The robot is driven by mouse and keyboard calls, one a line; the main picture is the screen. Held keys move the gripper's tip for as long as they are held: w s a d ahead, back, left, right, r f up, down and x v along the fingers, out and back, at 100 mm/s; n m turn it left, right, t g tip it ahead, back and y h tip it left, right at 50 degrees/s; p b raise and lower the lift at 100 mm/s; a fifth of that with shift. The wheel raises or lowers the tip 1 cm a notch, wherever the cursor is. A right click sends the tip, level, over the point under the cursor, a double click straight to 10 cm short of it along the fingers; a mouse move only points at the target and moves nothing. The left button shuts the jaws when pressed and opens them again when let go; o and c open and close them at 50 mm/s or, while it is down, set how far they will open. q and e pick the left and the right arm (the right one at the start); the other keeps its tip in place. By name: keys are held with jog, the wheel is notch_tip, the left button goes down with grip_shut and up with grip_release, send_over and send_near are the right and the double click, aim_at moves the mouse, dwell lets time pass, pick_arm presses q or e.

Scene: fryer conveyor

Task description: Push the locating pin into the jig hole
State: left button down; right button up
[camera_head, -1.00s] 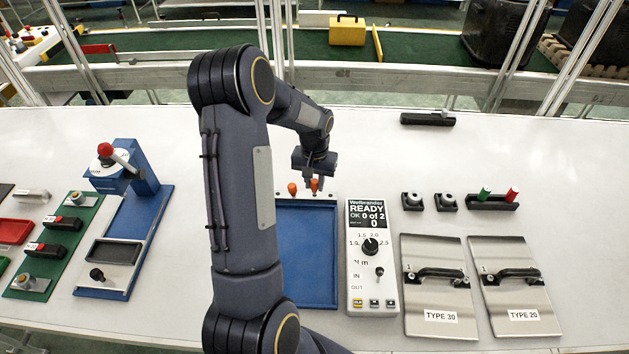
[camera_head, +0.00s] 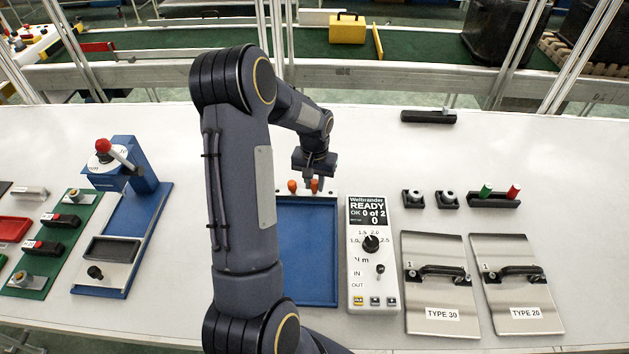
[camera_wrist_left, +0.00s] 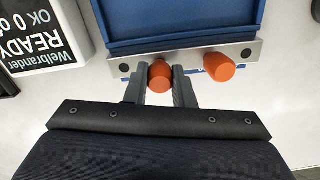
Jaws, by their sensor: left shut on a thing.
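My left gripper (camera_head: 315,181) is at the far edge of the blue tray jig (camera_head: 307,251). In the left wrist view its two fingers (camera_wrist_left: 160,84) are closed around one orange-headed locating pin (camera_wrist_left: 159,77). This pin is at the metal strip (camera_wrist_left: 190,57) along the jig's edge; how deep it sits in its hole is hidden. A second orange pin (camera_wrist_left: 219,67) stands on the same strip, apart from the fingers. It also shows in the head view (camera_head: 292,186), left of the gripped one. Dark round spots show near the strip's ends. My right gripper is out of view.
A grey control box (camera_head: 373,290) reading READY stands right of the jig. Farther right are two metal plates with handles (camera_head: 433,285), small black holders (camera_head: 447,199) and a rack with green and red pieces (camera_head: 493,198). A blue lever press (camera_head: 137,220) stands left.

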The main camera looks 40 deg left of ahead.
pick_arm(q)
jog(key=shift+f, duration=0.6)
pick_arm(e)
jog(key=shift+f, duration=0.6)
pick_arm(q)
jog(key=c, duration=1.1)
grip_release()
jog(key=shift+c, duration=0.2)
jog(key=shift+r, duration=0.1)
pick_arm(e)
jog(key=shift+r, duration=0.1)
pick_arm(q)
jog(key=shift+r+p, duration=0.95)
jog(key=shift+r, duration=0.65)
jog(key=shift+r+p, duration=1.05)
jog(key=shift+r, duration=0.55)
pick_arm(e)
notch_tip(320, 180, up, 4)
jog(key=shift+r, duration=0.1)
